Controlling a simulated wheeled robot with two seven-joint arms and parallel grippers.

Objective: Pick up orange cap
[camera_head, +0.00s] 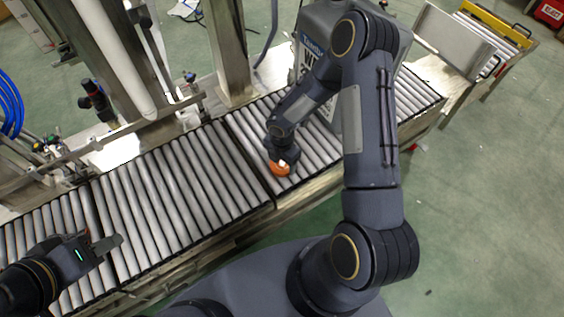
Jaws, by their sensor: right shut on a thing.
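The orange cap (279,169) is on or just above the grey roller conveyor, near its front edge at the middle of the view. My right gripper (281,161) reaches down over it from above and is shut on it. The gripper hides the upper part of the cap, and I cannot tell whether the cap touches the rollers. My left gripper (108,243) is at the lower left over the conveyor, far from the cap. Its fingers point right and look close together, but whether they are open or shut is unclear.
The roller conveyor (175,190) runs from lower left to upper right, with a metal side rail in front. Metal posts and a white pipe (115,60) stand behind it.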

